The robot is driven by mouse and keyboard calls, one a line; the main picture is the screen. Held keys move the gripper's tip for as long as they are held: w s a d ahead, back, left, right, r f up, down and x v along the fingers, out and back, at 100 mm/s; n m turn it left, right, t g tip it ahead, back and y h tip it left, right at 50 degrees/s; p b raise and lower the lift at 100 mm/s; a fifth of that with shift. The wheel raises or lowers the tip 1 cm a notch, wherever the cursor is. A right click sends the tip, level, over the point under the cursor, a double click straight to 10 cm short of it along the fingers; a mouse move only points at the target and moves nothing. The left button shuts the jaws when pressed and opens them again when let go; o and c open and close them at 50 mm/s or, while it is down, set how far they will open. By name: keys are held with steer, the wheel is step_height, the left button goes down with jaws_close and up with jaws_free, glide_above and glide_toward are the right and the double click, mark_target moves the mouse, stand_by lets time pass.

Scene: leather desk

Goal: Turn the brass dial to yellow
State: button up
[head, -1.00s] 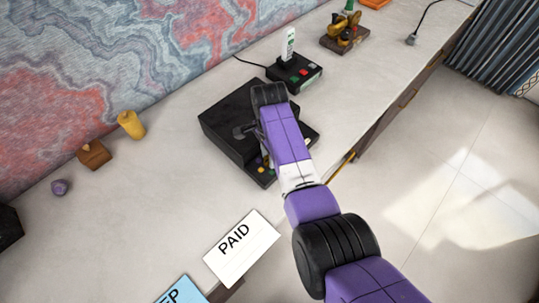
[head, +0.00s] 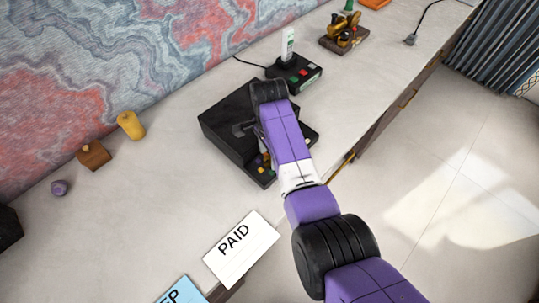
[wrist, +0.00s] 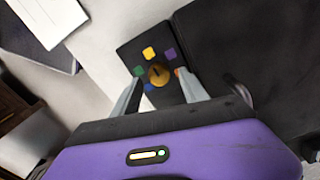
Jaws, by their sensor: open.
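The brass dial (wrist: 158,74) is a small round knob on a black panel (wrist: 138,48), seen in the wrist view. Yellow (wrist: 149,54), purple (wrist: 170,54), green (wrist: 139,71) and blue (wrist: 149,88) squares surround it, with an orange patch partly hidden by the right finger. My gripper (wrist: 160,79) is open, with one finger on each side of the dial; contact cannot be told. A dark mark shows on the dial, but its exact direction is unclear. In the head view, my arm largely covers the panel at the right of the black box (head: 224,120).
A black button box (head: 297,73) stands behind the black box. A white PAID card (head: 243,252) and a blue card (head: 181,292) lie in front. A yellow cylinder (head: 131,125), a brown block (head: 94,155) and a purple object (head: 59,188) stand left.

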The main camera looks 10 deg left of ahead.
step_height(320, 180, up, 7)
steer(key=shift+f, duration=0.1)
stand_by(0.7)
